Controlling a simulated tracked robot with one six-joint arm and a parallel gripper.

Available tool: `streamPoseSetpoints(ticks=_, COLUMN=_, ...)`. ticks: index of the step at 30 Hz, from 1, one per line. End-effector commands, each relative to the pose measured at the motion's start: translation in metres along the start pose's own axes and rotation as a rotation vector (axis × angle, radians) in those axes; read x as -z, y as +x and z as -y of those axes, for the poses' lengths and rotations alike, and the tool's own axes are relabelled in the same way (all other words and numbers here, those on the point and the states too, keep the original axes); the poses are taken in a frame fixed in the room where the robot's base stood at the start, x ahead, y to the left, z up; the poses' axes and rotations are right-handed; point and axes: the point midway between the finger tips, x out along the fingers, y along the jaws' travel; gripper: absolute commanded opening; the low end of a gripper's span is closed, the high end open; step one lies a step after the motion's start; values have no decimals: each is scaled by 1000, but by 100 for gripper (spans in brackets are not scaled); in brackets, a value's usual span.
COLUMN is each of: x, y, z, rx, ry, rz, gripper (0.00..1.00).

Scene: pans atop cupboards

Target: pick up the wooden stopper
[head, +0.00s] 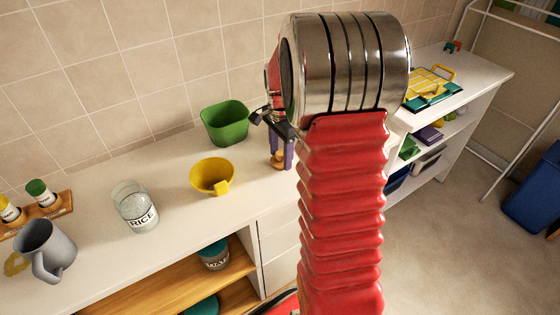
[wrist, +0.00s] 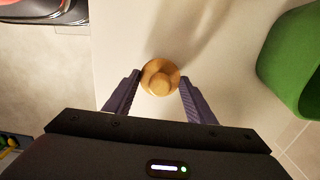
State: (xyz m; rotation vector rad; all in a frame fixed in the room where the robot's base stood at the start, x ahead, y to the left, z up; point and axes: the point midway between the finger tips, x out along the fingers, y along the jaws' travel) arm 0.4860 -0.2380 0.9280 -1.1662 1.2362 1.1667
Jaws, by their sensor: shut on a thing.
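The wooden stopper (wrist: 160,77) is a round, light-brown piece with a knob, seen from above in the wrist view. It sits between the two purple fingertips of my gripper (wrist: 160,84), which is shut on it. In the head view the stopper (head: 278,161) shows low between the fingers of my gripper (head: 281,155), left of my red arm. It is at or just above the white counter (head: 110,262); I cannot tell whether it touches. My arm hides part of the counter to the right.
A yellow cup (head: 211,177) and a green pot (head: 225,124) stand left of the gripper. The rice jar (head: 135,207) and a grey mug (head: 46,250) are farther left. A tiled wall (head: 150,70) runs behind. A teal and yellow item (head: 432,90) lies at the right.

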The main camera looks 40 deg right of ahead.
Motion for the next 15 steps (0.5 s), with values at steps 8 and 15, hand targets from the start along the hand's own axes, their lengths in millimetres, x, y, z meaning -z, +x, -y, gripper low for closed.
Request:
streamPoseSetpoints(ticks=8, x=0, y=-3, z=0, rx=1, ry=0, rz=0, gripper=29)
streamPoseSetpoints(ticks=15, x=0, y=-28, z=1, rx=4, ry=0, rz=-2, gripper=29)
